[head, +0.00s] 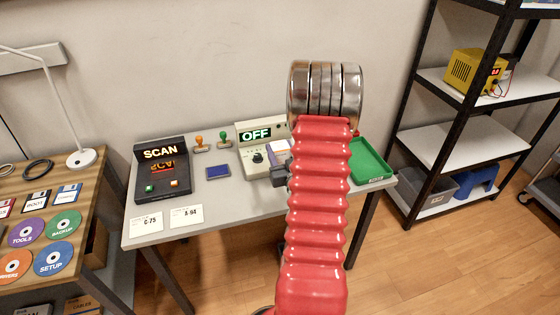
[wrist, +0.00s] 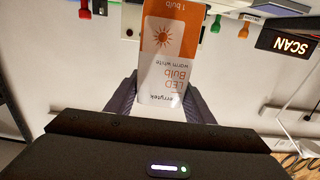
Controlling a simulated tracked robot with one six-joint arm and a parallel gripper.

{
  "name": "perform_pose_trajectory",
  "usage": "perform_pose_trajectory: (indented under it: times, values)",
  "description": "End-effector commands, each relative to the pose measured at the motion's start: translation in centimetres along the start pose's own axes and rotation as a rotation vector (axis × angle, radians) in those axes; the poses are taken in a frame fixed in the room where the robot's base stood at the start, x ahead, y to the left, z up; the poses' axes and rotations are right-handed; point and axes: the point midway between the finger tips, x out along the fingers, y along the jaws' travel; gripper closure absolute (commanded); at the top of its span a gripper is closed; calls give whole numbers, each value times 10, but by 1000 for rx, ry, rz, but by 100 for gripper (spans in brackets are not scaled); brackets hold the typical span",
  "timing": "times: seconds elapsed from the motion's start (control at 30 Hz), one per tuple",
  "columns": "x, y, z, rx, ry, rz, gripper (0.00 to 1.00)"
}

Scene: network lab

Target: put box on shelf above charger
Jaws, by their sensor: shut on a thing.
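A white and orange LED bulb box (wrist: 170,45) is held between the dark fingers of my gripper (wrist: 162,98), upside down in the wrist view. In the head view my gripper (head: 279,174) is partly hidden behind my red arm, over the grey table, and the box is hard to make out there. A yellow unit with a red display and leads (head: 473,70), which looks like the charger, stands on a shelf board (head: 438,84) of the black rack at the right. The board above it (head: 515,8) shows only in part at the top edge.
The grey table (head: 215,236) holds a SCAN device (head: 162,168), an OFF device (head: 250,150), stamps and a green tray (head: 371,162). A wooden desk with discs and a lamp (head: 80,157) is at left.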

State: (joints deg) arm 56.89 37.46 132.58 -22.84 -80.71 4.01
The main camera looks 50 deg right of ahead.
Motion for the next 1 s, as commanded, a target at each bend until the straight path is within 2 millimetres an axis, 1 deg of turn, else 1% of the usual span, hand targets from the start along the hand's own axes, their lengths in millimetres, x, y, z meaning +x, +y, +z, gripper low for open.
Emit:
perform_pose_trajectory:
  times: [0.03,0.17,0.57,0.67,0.9,1.0]
  values:
    - [0,0,7,1,-1,0,74]
    - [0,0,15,0,0,0,74]
    - [0,0,17,-1,1,0,74]
    - [0,0,24,0,0,0,74]
    - [0,0,50,1,-1,1,74]
    - [0,1,56,0,1,1,74]
